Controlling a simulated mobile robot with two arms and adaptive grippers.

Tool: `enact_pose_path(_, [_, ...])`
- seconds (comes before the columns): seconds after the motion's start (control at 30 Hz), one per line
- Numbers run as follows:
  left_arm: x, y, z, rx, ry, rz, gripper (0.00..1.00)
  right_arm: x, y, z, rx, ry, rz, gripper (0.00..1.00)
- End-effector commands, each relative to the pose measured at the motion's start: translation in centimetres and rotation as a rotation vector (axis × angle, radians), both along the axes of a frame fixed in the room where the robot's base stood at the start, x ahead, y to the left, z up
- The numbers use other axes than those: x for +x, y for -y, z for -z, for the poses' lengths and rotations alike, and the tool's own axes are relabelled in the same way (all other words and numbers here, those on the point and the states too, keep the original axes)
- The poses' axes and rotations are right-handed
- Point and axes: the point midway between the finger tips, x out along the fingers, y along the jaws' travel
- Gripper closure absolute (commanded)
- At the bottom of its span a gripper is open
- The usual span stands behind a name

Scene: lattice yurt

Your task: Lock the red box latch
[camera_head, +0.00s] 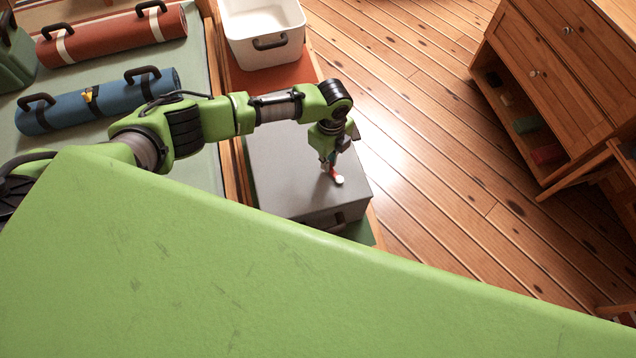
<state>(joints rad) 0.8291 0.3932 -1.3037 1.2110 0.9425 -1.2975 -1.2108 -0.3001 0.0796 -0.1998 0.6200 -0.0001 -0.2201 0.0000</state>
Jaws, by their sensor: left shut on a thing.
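A grey box (287,184) with a flat top stands near the wooden edge at the middle of the view. A small red piece with a pale end (337,179), which looks like the latch, is at the right part of the box top. My left gripper (331,162) points down over it and is shut on it. The fingers are small here and hide part of the red piece, so I cannot tell the latch's exact position. No fully red box shows. My right gripper is not in view.
A white bin (262,50) with a dark handle stands behind the box. A blue roll (108,99) and a red roll (112,36) lie on the pale mat at left. A wooden cabinet (545,85) stands at right. The plank floor (430,140) between is clear.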

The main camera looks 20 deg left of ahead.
Motion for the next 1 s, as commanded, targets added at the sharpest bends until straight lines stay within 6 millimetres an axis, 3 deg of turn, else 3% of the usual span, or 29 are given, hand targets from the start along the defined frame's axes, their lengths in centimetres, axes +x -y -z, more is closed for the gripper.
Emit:
enact_pose_path(0.9, [1.1, 1.4, 0.0, -0.005, 0.002, 0.001, 1.0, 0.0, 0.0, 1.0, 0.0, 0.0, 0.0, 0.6])
enact_pose_path(0.93, [1.1, 1.4, 0.0, -0.005, 0.002, 0.001, 0.82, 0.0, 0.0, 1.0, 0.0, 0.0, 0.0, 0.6])
enact_pose_path(1.0, [1.1, 1.4, 0.0, -0.005, 0.001, 0.001, 0.64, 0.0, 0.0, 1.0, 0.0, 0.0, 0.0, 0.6])
